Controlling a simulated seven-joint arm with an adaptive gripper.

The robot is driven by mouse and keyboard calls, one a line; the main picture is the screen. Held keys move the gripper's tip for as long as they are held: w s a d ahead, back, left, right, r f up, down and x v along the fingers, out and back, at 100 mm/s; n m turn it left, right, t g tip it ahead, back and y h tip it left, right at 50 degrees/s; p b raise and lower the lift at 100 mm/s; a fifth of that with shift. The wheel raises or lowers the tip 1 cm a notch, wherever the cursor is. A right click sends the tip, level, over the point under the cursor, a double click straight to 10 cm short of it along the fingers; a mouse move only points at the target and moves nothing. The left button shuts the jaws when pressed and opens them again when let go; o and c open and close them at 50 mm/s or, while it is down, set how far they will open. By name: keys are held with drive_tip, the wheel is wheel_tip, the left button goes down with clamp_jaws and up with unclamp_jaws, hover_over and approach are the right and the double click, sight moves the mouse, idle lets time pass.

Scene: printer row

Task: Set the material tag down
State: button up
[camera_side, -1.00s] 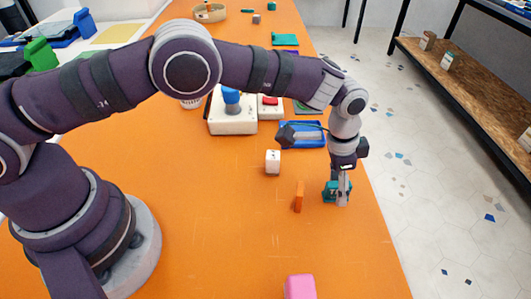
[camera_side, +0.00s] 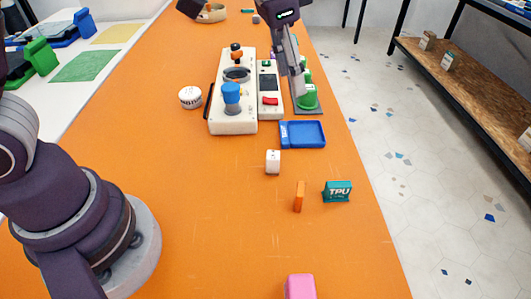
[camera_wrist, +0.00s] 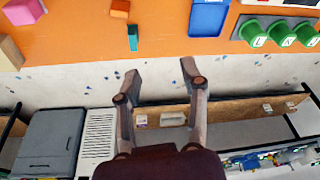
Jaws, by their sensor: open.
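The material tag (camera_side: 337,191), a teal block marked TPU, stands on the orange table near its right edge in the side view. It also shows in the wrist view (camera_wrist: 132,37) as a small teal piece near the table edge. My gripper (camera_side: 298,92) is up and well away from the tag, toward the far side near the green cups. In the wrist view my gripper (camera_wrist: 160,71) has its two fingers apart with nothing between them.
An orange block (camera_side: 299,197) stands just left of the tag. A white cube (camera_side: 273,161), a blue tray (camera_side: 303,143) and a white machine (camera_side: 233,126) lie farther back. A pink block (camera_side: 300,287) is in front. The table between the pink block and the tag is clear.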

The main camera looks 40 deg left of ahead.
drive_tip(key=s+a+n+t+y, duration=0.1)
drive_tip(key=s+a+n+t, duration=0.1)
drive_tip(key=s+a+n, duration=0.4)
drive_tip(key=s+a, duration=0.4)
drive_tip(key=s, duration=0.3)
drive_tip(key=shift+a+t, duration=0.4)
